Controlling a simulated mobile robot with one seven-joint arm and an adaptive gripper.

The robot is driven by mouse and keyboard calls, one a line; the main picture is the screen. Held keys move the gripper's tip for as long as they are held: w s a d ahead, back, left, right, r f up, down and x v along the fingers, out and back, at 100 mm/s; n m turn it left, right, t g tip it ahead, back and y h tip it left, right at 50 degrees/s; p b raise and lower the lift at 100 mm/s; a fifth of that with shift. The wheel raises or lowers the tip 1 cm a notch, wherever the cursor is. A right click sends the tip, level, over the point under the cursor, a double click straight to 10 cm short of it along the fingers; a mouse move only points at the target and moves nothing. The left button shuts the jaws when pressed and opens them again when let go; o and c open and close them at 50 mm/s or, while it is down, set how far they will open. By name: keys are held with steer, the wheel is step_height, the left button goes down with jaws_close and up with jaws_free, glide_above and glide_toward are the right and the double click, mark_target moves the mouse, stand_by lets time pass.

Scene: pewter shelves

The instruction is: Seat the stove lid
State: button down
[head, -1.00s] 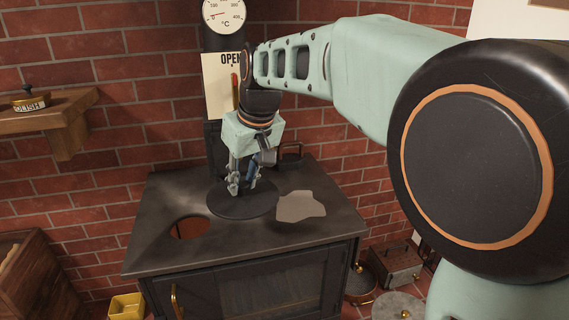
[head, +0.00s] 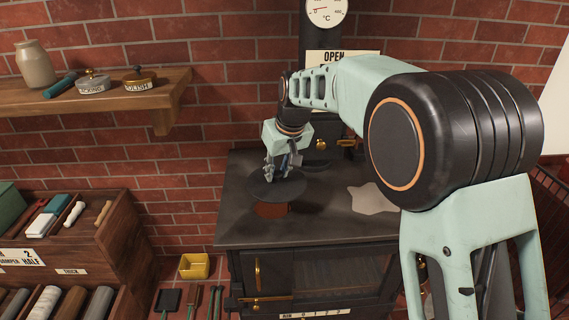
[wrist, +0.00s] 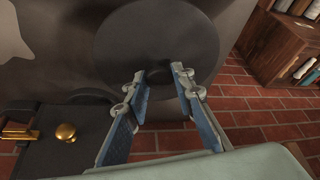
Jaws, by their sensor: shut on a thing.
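The stove lid (head: 291,191) is a dark round disc, held in my gripper (head: 279,170) over the stove top (head: 335,215). In the wrist view the fingers (wrist: 158,72) are closed around the small knob at the middle of the lid (wrist: 150,35). The round stove hole (head: 272,211) shows reddish-brown just in front of the lid, which covers its rear part in the head view. The lid looks roughly level and not in the hole; its height above the top is hard to tell.
A pale irregular patch (head: 373,199) lies on the stove top to the right. A wooden wall shelf (head: 100,97) with jars stands at upper left, and a tool rack (head: 115,235) and a yellow box (head: 194,266) are at lower left.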

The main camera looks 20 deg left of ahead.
mark_target(274, 185)
steer(key=shift+a+f, duration=0.2)
steer(key=shift+a, duration=0.7)
steer(key=shift+f+b, duration=2.05)
steer(key=shift+f, duration=1.25)
steer(key=shift+f+b, duration=0.45)
steer(key=shift+f, duration=0.1)
steer(key=c, duration=1.6)
jaws_free()
steer(key=shift+d, duration=0.15)
steer(key=shift+s+r+p, duration=0.1)
steer(key=shift+r+p, duration=2.25)
steer(key=shift+r, duration=1.05)
